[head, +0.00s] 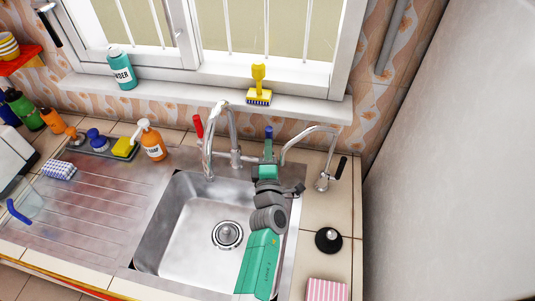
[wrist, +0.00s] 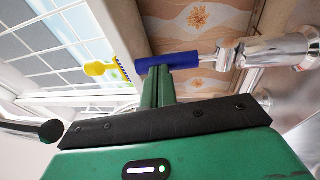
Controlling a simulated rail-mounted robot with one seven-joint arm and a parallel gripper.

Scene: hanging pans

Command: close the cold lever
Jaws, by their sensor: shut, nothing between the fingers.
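The cold lever, with a blue handle (head: 268,131), stands upright on the right side of the sink's mixer tap (head: 235,155). A red-handled lever (head: 198,126) is on the tap's left side. My gripper (head: 267,158) reaches over the sink to just in front of the blue lever. In the wrist view the green fingers (wrist: 158,88) are together, with nothing between them. Their tips overlap the blue handle (wrist: 168,62), which runs across the picture to a metal stem on its right. I cannot tell whether they touch it. The lever's base is partly hidden in the head view.
A second thin curved tap (head: 325,165) stands right of my gripper. The main spout (head: 207,145) arches on the left. A yellow brush (head: 259,85) sits on the sill behind. A black stopper (head: 328,239) and a pink striped sponge (head: 326,290) lie on the right counter.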

